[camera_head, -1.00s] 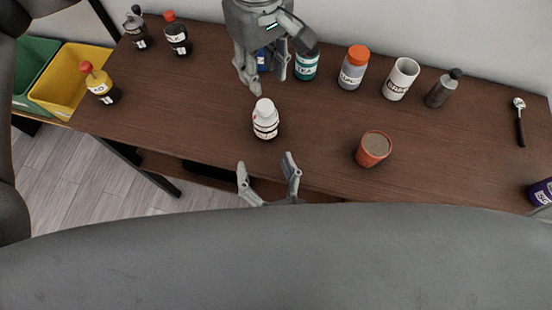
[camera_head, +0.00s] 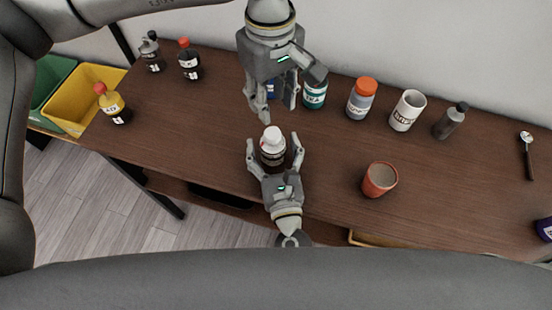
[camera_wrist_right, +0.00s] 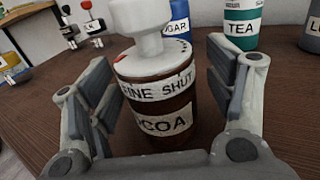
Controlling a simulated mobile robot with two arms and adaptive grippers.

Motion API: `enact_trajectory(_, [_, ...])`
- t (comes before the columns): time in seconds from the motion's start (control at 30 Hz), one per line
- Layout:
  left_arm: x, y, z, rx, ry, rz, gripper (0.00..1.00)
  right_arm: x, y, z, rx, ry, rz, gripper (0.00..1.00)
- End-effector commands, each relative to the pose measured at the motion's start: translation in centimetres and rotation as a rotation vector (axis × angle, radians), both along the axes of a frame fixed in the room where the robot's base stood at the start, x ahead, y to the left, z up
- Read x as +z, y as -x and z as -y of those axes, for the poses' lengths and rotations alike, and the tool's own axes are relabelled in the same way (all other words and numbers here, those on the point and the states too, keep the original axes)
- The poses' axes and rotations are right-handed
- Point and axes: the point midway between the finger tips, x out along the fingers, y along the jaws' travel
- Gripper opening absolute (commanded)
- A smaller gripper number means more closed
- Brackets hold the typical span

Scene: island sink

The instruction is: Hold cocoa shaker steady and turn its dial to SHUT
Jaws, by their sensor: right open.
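The cocoa shaker (camera_head: 272,150) stands upright on the brown counter, brown with a white top. In the right wrist view its label reads COCOA (camera_wrist_right: 162,125). A band above reads FINE and SHUT (camera_wrist_right: 158,85), and a red mark shows at the left of the white dial (camera_wrist_right: 140,62) under a white knob (camera_wrist_right: 142,20). My right gripper (camera_head: 274,144) is open, with one finger on each side of the shaker and visible gaps in the wrist view. My left gripper (camera_head: 278,113) is open and empty, pointing down above and behind the shaker.
Behind stand a blue sugar jar (camera_wrist_right: 179,18), teal tea jar (camera_head: 314,97), orange-lidded jar (camera_head: 361,100), white mug (camera_head: 407,112) and dark bottle (camera_head: 451,121). A terracotta cup (camera_head: 380,181) is at right. Several sauce bottles (camera_head: 189,62) stand at left. Counter beside the shaker is clear.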

Motion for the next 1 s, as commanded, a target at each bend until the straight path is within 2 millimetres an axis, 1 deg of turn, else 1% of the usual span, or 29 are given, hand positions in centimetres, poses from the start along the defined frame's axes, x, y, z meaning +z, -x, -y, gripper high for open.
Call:
enact_trajectory(0.1, [0.00,0.00,0.00,0.000,0.000,0.000,0.36,0.01,-0.42,-0.10,0.000,-0.001,0.000,0.76])
enact_trajectory(0.33, [0.00,0.01,0.01,0.000,0.000,0.000,0.36,0.00,-0.44,-0.09,0.000,-0.001,0.000,0.76])
enact_trajectory(0.37, [0.00,0.01,0.01,0.000,0.000,0.000,0.36,0.00,-0.44,-0.09,0.000,-0.001,0.000,0.73])
enact_trajectory(0.7, [0.00,0.01,0.01,0.000,0.000,0.000,0.36,0.00,-0.42,-0.08,0.000,-0.001,0.000,0.30])
enact_trajectory(0.77, [0.00,0.01,0.01,0.000,0.000,0.000,0.36,0.00,-0.41,-0.08,0.000,-0.001,0.000,0.23])
enact_trajectory(0.8, [0.00,0.01,0.01,0.000,0.000,0.000,0.36,0.00,-0.41,-0.09,0.000,-0.001,0.000,0.44])
enact_trajectory(0.97, [0.00,0.01,0.01,0.000,0.000,0.000,0.36,-0.01,-0.41,-0.08,0.000,-0.001,0.000,0.24])
enact_trajectory(1.0, [0.00,0.01,0.01,0.000,0.000,0.000,0.36,-0.01,-0.41,-0.08,0.000,-0.001,0.000,0.23])
